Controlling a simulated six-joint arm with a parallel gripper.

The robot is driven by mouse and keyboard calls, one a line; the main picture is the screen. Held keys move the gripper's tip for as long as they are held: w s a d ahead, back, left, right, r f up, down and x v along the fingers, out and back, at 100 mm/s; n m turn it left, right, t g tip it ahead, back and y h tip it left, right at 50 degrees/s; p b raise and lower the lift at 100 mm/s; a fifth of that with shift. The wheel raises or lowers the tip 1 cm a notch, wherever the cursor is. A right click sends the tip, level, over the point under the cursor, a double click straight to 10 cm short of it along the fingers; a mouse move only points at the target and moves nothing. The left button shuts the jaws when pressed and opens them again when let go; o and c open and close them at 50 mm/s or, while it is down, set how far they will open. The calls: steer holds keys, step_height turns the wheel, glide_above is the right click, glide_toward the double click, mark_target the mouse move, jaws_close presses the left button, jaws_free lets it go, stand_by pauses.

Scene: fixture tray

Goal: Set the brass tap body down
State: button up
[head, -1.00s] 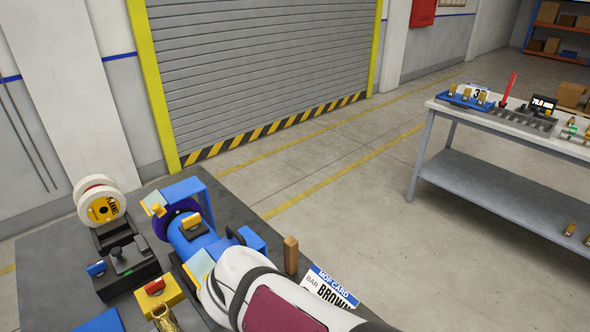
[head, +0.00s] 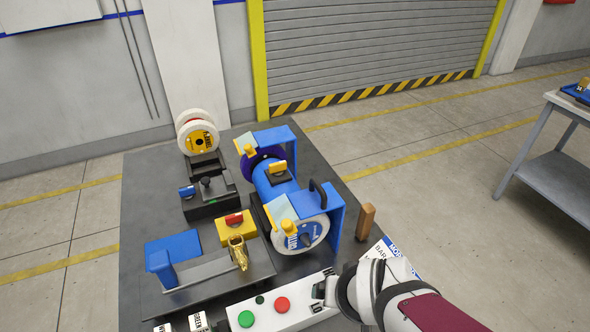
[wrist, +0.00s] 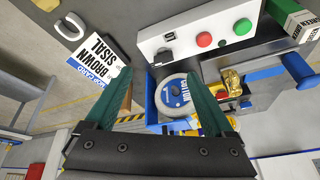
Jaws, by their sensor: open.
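The brass tap body (head: 238,252) stands on the dark bench fixture at the front left, in front of a yellow block with a red top (head: 235,226). It also shows in the wrist view (wrist: 231,84), to the right of the fingers. No finger touches it. My gripper (wrist: 160,78) is open and empty, its two green fingers wide apart. In the head view my gripper (head: 328,289) is low at the right end of the white button box, clear of the tap body. Its fingers are mostly hidden there.
The white button box (head: 305,289) has green and red buttons. A blue machine with a round dial (head: 305,236) stands behind it. A blue fixture (head: 172,248) lies left of the tap body. A wooden post (head: 365,222) and a printed card (wrist: 98,55) are near the bench's right edge.

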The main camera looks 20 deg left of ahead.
steer(key=w+a+f+n+t+y, duration=0.15)
steer(key=a+n, duration=0.25)
steer(key=a, duration=0.5)
steer(key=n+y, duration=0.3)
glide_toward(239, 252)
steer(key=x, duration=1.4)
steer(key=shift+d+f, duration=0.25)
steer(key=shift+d, duration=0.05)
jaws_close()
